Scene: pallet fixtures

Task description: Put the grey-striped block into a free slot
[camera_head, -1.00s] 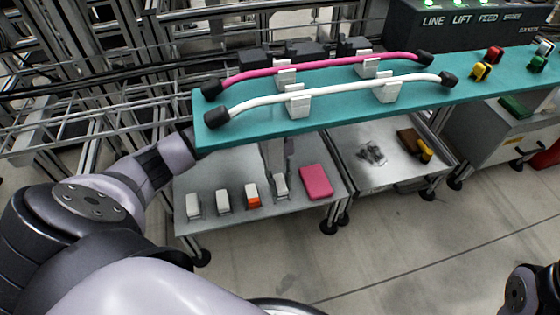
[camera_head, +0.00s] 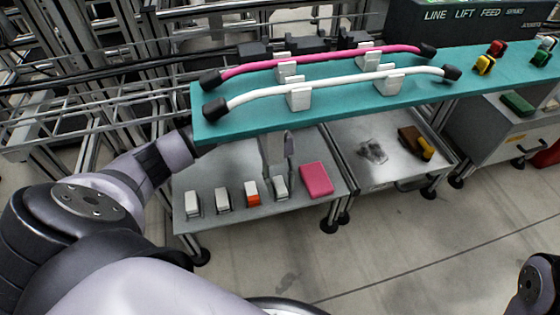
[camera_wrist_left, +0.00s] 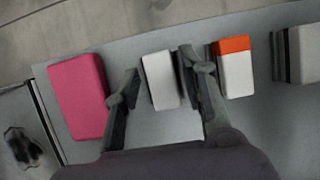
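My left gripper (camera_head: 279,168) reaches down under the teal shelf to a grey table (camera_head: 240,225). In the wrist view its two fingers (camera_wrist_left: 160,73) are open, one on each side of a small pale block (camera_wrist_left: 160,80). Narrow gaps show between block and fingers. This block (camera_head: 280,188) stands in the row on the table. Beside it is a white block with an orange end (camera_wrist_left: 233,68). At the right edge of the wrist view is a pale block (camera_wrist_left: 302,53) with dark grey bands at its side. Which block is the grey-striped one, and any free slot, I cannot tell.
A pink block (camera_head: 316,179) lies right of the row; two more pale blocks (camera_head: 193,204) (camera_head: 223,200) stand at its left. The teal shelf (camera_head: 250,120) with pink and white tubes hangs over the arm. A metal tray table (camera_head: 375,175) is to the right.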

